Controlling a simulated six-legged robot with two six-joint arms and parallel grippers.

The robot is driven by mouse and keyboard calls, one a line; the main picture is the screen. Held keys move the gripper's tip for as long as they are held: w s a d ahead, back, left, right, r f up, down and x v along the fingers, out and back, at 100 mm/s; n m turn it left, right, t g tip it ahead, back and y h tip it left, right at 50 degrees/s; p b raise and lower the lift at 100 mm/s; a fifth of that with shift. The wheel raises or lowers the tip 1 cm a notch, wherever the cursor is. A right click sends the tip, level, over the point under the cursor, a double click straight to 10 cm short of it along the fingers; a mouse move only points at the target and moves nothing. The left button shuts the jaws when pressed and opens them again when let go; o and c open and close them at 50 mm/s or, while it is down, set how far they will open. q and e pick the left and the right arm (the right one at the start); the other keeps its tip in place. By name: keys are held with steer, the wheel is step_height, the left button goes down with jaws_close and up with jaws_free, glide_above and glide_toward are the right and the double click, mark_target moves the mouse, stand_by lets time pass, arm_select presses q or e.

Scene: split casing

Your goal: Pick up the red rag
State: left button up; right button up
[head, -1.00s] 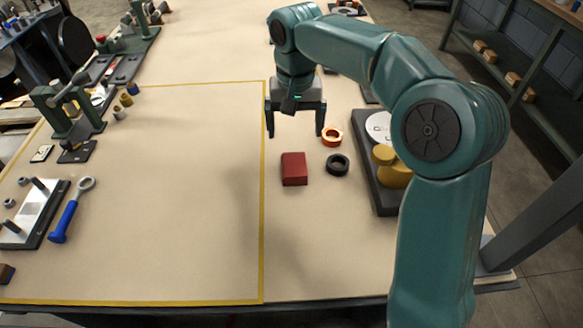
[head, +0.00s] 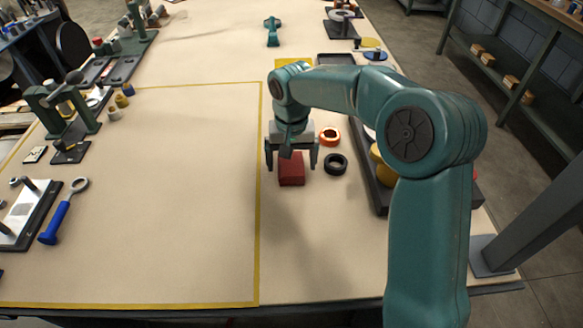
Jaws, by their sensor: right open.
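The red rag (head: 291,172) is a folded, block-like red piece lying on the tan table, just right of the yellow line. My right gripper (head: 291,168) is open and pointing down over it. Its two fingers show at the left and right of the rag, with the fingertips near its upper part. I cannot tell whether they touch it. The gripper hides the rag's far edge. My left gripper is not in view.
A black ring (head: 336,164) and an orange ring (head: 329,136) lie close to the right of the rag. A dark tray (head: 381,196) with yellow parts stands further right. A blue-handled wrench (head: 58,217) lies far left. The yellow-outlined area (head: 160,200) is mostly clear.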

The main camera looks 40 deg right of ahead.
mark_target(291, 163)
steer(key=c, duration=1.1)
step_height(291, 163, up, 10)
steer(key=shift+r+p, duration=0.1)
steer(key=shift+p, duration=0.95)
steer(key=shift+c, duration=0.2)
steer(key=shift+o, duration=1.3)
steer(key=shift+w, duration=0.1)
steer(key=shift+c, duration=0.7)
